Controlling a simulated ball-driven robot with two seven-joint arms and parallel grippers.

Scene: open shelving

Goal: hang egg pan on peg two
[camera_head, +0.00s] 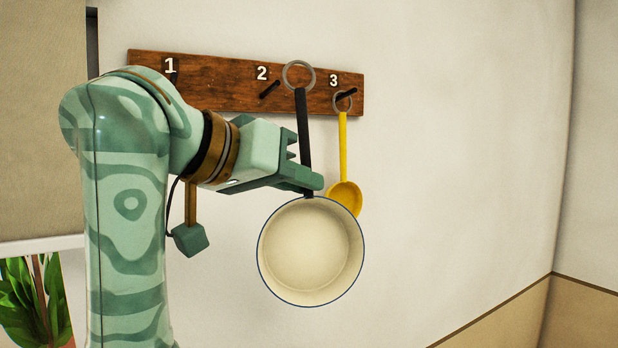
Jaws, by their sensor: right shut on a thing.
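The egg pan (311,251) is cream with a dark blue rim and a black handle ending in a grey ring (299,75). My right gripper (312,183) is shut on the handle's lower end, just above the bowl. The pan hangs upright with its ring at the top. Peg two (270,89) is a dark peg under the white 2 on the wooden board (222,92). The ring shows just right of peg two, apart from it in the picture. How far the ring stands from the board is unclear. My left gripper is not in view.
A yellow ladle (344,190) hangs by its ring from peg three (347,93), close behind the pan on the right. Peg one is largely hidden by my arm. A leafy plant (30,298) shows at the lower left. The wall right of the board is clear.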

